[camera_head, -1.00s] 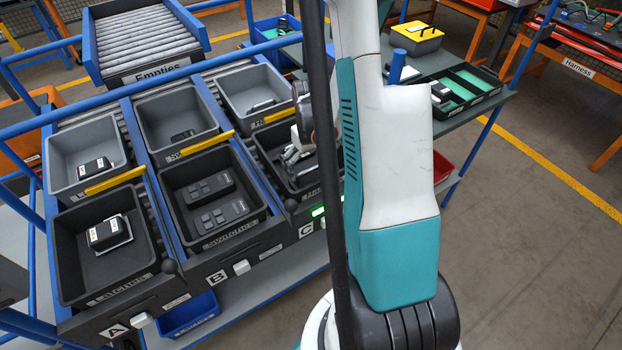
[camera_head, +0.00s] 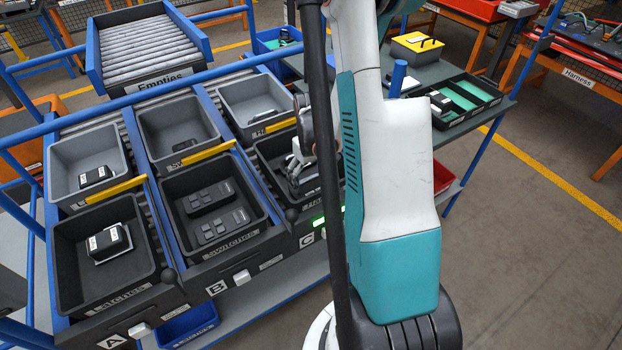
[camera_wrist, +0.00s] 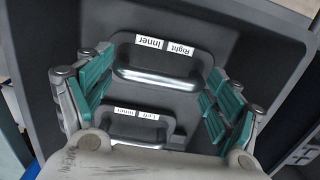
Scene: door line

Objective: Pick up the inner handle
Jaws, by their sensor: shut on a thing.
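In the wrist view two handles lie in a dark bin (camera_wrist: 255,50). The farther one, the inner handle (camera_wrist: 160,78), has a metal grip bar and labels reading "Inner" and "Right", upside down in this view. My gripper (camera_wrist: 160,62) has its teal fingers at the two ends of this handle and is shut on it. A second handle (camera_wrist: 140,126) with two labels lies nearer the wrist; its lower part is hidden by the gripper body. In the head view my gripper (camera_head: 300,165) is down in the front bin of lane C, partly hidden by my arm.
To the left stand the switches bin (camera_head: 215,215) with two switch panels and the latches bin (camera_head: 105,245) with a latch. Grey bins stand behind them.

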